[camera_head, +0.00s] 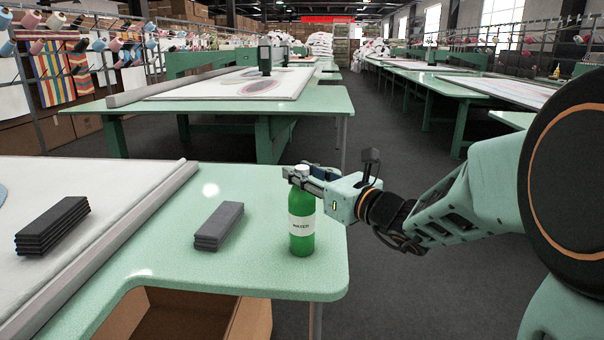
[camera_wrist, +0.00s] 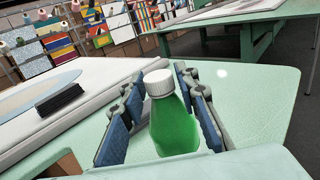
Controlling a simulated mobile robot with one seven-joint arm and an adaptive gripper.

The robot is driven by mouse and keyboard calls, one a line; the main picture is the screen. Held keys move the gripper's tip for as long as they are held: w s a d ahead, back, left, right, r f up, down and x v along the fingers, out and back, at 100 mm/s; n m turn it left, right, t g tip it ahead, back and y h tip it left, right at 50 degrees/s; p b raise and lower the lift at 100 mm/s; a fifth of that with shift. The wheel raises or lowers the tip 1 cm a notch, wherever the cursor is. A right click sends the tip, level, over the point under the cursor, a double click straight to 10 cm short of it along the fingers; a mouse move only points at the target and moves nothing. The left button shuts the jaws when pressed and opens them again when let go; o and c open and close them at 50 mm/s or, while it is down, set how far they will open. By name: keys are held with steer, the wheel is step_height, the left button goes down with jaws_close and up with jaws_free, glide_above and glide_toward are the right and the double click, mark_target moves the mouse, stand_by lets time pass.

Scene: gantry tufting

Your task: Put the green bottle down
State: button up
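The green bottle (camera_head: 302,226) has a white cap and a white label reading "WATER". It is upright on the pale green table (camera_head: 255,272), near the right edge; its base appears to rest on the tabletop. My gripper (camera_head: 303,174) reaches in from the right at the height of the bottle's neck and shoulder. In the wrist view the bottle (camera_wrist: 174,128) is between the two blue-padded fingers (camera_wrist: 160,105). The fingers look spread, with a visible gap between the left pad and the bottle. The front finger hides part of the neck in the head view.
A dark grey stack of flat bars (camera_head: 219,226) lies left of the bottle. A black stack (camera_head: 52,226) lies on the white panel (camera_head: 100,190) with a raised rail. Open cardboard boxes (camera_head: 190,315) are under the table. Tabletop between grey stack and bottle is clear.

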steer(key=shift+o, duration=0.8)
steer(key=shift+r, duration=0.2)
steer(key=p+v, duration=0.2)
steer(key=v, duration=1)
